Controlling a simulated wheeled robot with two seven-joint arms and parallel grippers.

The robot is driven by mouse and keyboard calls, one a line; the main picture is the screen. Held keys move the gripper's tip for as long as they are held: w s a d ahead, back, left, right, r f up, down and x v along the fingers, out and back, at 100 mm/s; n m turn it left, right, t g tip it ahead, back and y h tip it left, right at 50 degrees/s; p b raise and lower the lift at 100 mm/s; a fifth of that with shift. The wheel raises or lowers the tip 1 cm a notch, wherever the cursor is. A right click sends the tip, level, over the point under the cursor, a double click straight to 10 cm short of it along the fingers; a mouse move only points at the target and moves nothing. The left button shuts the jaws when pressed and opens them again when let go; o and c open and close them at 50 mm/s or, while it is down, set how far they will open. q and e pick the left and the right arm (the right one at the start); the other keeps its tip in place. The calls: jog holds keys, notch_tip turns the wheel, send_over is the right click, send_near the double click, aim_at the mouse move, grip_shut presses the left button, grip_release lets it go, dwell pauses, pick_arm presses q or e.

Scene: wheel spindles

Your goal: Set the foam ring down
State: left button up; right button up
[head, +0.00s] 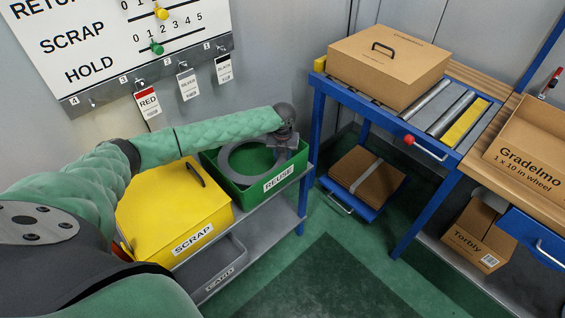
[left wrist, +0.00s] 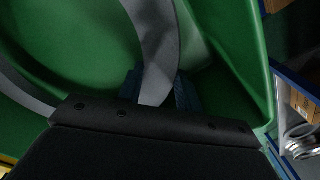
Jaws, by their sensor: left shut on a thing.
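The grey foam ring (head: 236,173) is in the green REUSE bin (head: 262,190), within its walls. In the left wrist view the ring (left wrist: 157,45) runs between my fingers, with the green bin (left wrist: 235,50) around it. My left gripper (head: 283,150) reaches down into the bin's right side and is shut on the ring's rim. In the left wrist view the fingertips (left wrist: 160,92) are at either side of the band. Whether the ring touches the bin floor I cannot tell. My right gripper is not in view.
A blue-framed roller table (head: 400,130) with a cardboard box (head: 388,65) stands to the right.

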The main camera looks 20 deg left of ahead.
pick_arm(q)
notch_tip(320, 180, down, 4)
jog(key=shift+r+p, duration=0.1)
jog(key=shift+p, duration=0.25)
jog(key=shift+f, duration=0.25)
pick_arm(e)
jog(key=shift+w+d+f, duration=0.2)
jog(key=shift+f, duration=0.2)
pick_arm(q)
jog(key=o, duration=1)
jog(key=shift+f, duration=0.1)
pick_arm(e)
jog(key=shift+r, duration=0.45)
